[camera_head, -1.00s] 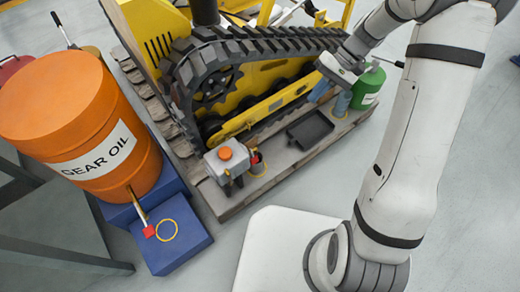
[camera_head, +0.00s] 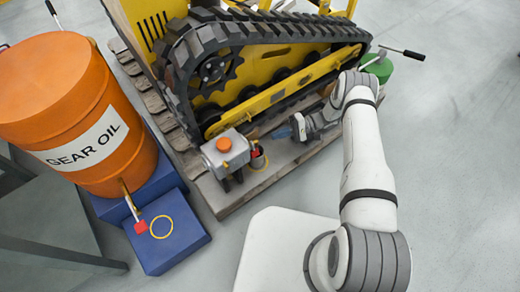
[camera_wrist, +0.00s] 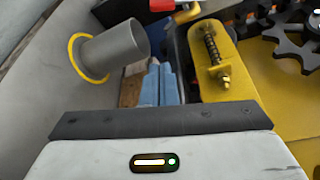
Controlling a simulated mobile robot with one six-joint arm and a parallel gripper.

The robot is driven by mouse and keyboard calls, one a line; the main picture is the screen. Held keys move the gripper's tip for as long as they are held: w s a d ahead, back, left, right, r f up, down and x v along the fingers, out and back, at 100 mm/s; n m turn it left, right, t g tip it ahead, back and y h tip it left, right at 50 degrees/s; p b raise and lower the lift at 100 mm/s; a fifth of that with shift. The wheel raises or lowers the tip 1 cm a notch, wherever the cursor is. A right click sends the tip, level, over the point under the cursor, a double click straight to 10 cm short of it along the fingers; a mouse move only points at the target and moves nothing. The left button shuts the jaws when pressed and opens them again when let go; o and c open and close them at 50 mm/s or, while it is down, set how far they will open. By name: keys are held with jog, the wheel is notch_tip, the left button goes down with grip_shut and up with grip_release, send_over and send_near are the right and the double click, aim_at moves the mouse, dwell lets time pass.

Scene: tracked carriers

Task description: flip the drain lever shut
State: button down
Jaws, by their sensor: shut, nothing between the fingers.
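The likely drain lever is a small red piece (camera_head: 256,152) at the mouth of a grey cup, beside a grey box with an orange cap (camera_head: 224,145). A red part with a yellow edge also shows at the top of the wrist view (camera_wrist: 176,5); I cannot tell its full shape or which way it is set. My gripper (camera_head: 298,127) is low over the pallet, right of the cup and apart from it. Its blue fingers are shut and empty in the wrist view (camera_wrist: 160,85). The grey cup (camera_wrist: 112,50) stands in a yellow ring left of them.
A yellow tracked carrier (camera_head: 270,85) stands on the pallet (camera_head: 225,203) behind my gripper. Its spring bolt (camera_wrist: 212,50) is right of the fingers. An orange gear oil barrel (camera_head: 70,100), with a red-ended spout, stands on blue blocks (camera_head: 180,240). Floor at right is clear.

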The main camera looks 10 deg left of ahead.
aim_at(253, 149)
dwell(0.3)
jog(key=s+a+b, duration=0.1)
jog(key=s+a, duration=0.2)
jog(key=s+a+b, duration=0.1)
jog(key=s+a, duration=0.2)
jog(key=s, duration=0.1)
jog(key=shift+a+f, duration=0.1)
jog(key=shift+a, duration=0.05)
jog(key=shift+s+d+r, duration=0.2)
jog(key=shift+s+d, duration=0.15)
